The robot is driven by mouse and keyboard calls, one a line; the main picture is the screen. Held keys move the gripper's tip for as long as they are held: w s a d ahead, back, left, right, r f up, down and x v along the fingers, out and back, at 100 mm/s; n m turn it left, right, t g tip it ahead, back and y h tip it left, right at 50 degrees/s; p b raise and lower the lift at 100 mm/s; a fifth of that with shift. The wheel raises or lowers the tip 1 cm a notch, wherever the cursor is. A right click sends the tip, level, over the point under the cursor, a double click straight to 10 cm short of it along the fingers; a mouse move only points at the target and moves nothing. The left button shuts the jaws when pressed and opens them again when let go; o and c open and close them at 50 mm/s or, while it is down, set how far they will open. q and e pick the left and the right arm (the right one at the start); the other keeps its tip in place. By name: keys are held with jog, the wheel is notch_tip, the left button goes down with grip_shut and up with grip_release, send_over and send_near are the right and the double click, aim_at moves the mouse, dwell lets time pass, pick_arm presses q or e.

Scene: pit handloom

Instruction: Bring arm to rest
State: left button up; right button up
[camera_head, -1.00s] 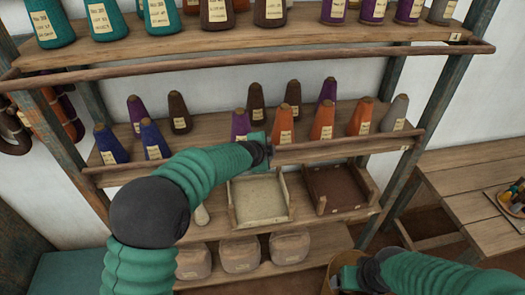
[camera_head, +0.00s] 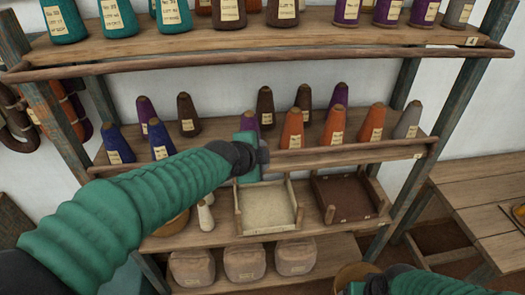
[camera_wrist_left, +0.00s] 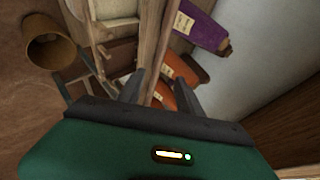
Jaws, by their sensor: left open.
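My left arm reaches from the lower left across the shelf rack. Its left gripper (camera_head: 250,160) is in front of the middle shelf's front rail, beside the purple and orange cones. In the wrist view the left gripper's two dark fingers (camera_wrist_left: 159,80) stand apart, with nothing seen held between them. Its fingertips are hidden in the head view. My right gripper (camera_head: 358,286) is at the bottom edge, largely cut off, next to a round tan container (camera_head: 352,273); its fingers cannot be made out.
The middle shelf holds several cones, including an orange cone (camera_head: 292,128) and a grey cone (camera_head: 408,120). Below are a light tray (camera_head: 240,222) and a dark tray (camera_head: 330,213), with wrapped bundles (camera_head: 245,262) lower down. A wooden table (camera_head: 478,190) stands right.

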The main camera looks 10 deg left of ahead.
pick_arm(q)
jog(key=s+a+f+n+g+y+b, duration=0.1)
jog(key=s+a+f+n+b, duration=0.3)
jog(key=s+f, duration=0.4)
jog(key=s+a+f+n+g+b, duration=0.4)
jog(key=s+f, duration=0.5)
jog(key=f, duration=0.7)
jog(key=s+a+f+n+g+y+b, duration=0.1)
jog(key=s+a+f+n+g+b, duration=0.1)
jog(key=s+a+f+n+b, duration=0.2)
jog(key=s+f+n+b, duration=0.3)
jog(key=s+f+n, duration=0.1)
jog(key=f, duration=0.4)
jog(key=shift+s+f+n+y, duration=0.25)
jog(key=shift+f+n+y, duration=0.05)
jog(key=shift+n, duration=0.2)
